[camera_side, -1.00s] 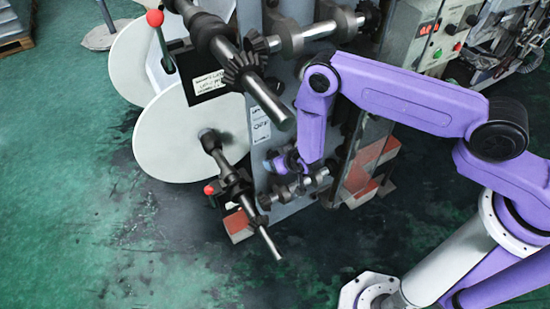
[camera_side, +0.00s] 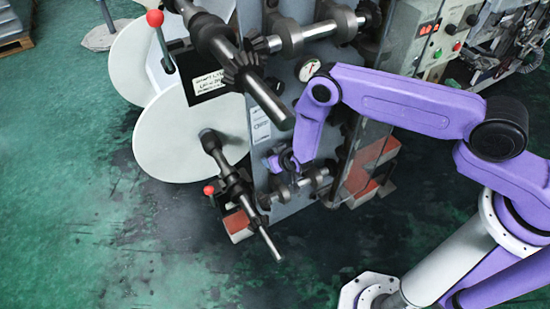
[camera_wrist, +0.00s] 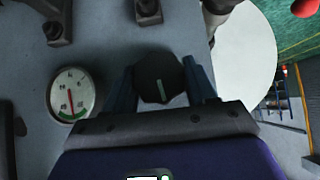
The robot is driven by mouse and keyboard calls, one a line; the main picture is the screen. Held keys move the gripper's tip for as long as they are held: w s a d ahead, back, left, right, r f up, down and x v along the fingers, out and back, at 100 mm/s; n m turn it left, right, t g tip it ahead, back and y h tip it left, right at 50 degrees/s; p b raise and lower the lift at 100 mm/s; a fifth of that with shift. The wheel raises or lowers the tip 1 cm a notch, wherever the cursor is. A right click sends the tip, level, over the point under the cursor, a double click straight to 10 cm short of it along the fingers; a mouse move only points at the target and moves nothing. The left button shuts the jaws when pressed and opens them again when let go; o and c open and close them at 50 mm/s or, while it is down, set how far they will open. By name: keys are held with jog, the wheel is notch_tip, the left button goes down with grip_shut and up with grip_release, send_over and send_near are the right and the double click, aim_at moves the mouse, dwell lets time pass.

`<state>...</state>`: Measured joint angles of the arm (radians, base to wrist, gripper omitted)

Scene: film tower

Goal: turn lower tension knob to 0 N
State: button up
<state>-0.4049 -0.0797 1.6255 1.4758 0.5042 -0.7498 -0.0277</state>
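The lower tension knob (camera_wrist: 158,78) is dark, with a pale pointer line that stands almost upright in the wrist view. My gripper (camera_wrist: 160,80) has one finger at each side of the knob, and no clear gap shows between fingers and knob. It looks shut on it. In the side view my gripper (camera_side: 283,161) is at the lower part of the grey machine panel, and the knob is hidden there. A round white gauge (camera_wrist: 72,95) with a red needle and a green arc sits left of the knob in the wrist view; its numbers are unreadable.
A lower shaft (camera_side: 235,186) with a red-tipped lever (camera_side: 209,190) lies left of my gripper, and a thick upper shaft (camera_side: 262,97) above it. White discs (camera_side: 190,130) stand further left. An upper gauge (camera_side: 309,70) shows near my arm. Green floor lies clear in front.

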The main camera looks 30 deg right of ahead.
jog(key=shift+h, duration=0.3)
jog(key=n+h, duration=0.1)
jog(key=h, duration=0.1)
jog(key=n+h, duration=0.1)
jog(key=h, duration=0.1)
jog(key=shift+a+n, duration=0.25)
jog(key=shift+n, duration=0.05)
jog(key=shift+f+n+t+h, duration=0.1)
jog(key=shift+n+t+h, duration=0.7)
jog(key=shift+h, duration=1)
jog(key=shift+n, duration=0.4)
jog(key=o, duration=1)
jog(key=v, duration=1.7)
jog(key=shift+a, duration=0.3)
